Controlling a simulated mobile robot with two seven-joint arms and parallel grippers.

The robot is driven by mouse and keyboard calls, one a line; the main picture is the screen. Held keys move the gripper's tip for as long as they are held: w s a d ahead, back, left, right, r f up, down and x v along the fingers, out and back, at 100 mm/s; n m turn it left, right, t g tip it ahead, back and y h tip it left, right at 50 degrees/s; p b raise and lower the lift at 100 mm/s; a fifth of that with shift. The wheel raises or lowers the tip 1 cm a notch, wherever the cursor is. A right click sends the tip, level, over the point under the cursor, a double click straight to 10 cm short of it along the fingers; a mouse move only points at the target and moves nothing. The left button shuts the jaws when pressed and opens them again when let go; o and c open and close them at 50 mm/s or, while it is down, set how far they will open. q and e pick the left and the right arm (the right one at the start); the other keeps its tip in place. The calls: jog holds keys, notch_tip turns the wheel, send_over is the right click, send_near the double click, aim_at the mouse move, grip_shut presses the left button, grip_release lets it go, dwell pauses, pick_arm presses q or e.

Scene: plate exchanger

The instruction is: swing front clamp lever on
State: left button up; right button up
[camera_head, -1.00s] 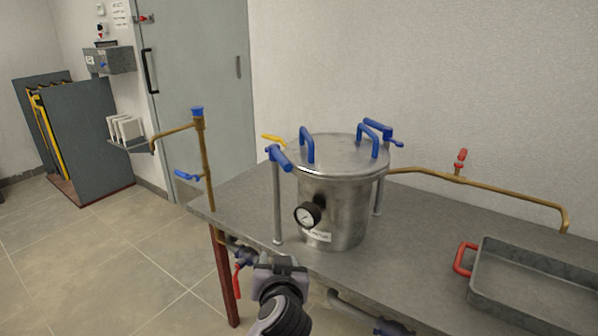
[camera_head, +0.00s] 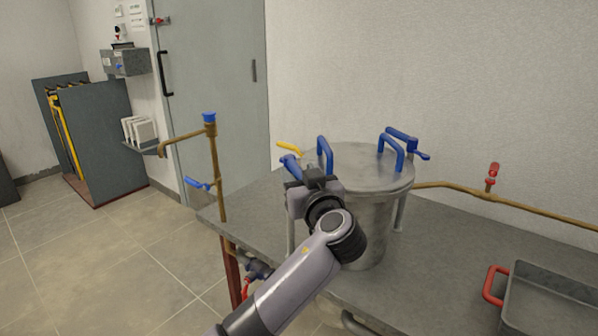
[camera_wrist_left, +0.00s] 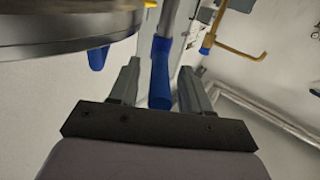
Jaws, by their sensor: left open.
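The front clamp lever (camera_head: 291,168) has a blue grip and stands at the left front of the steel vessel's lid (camera_head: 360,160). In the left wrist view its blue grip (camera_wrist_left: 160,75) lies between the two fingers of my left gripper (camera_wrist_left: 155,85). The fingers are apart, with visible gaps on both sides of the grip. In the head view my left gripper (camera_head: 308,178) is at the lever, and my wrist hides the vessel's gauge and part of its front. My right gripper is not in view.
A blue lid handle (camera_head: 325,155) and a rear blue clamp (camera_head: 403,137) stand close by. A brass pipe with a blue cap (camera_head: 209,118) rises left of the table (camera_head: 450,260). A tray with a red handle (camera_head: 495,286) is at the right.

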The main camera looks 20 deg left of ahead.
pick_arm(q)
jog(key=shift+w+a, duration=0.25)
jog(key=shift+w, duration=0.05)
grip_shut()
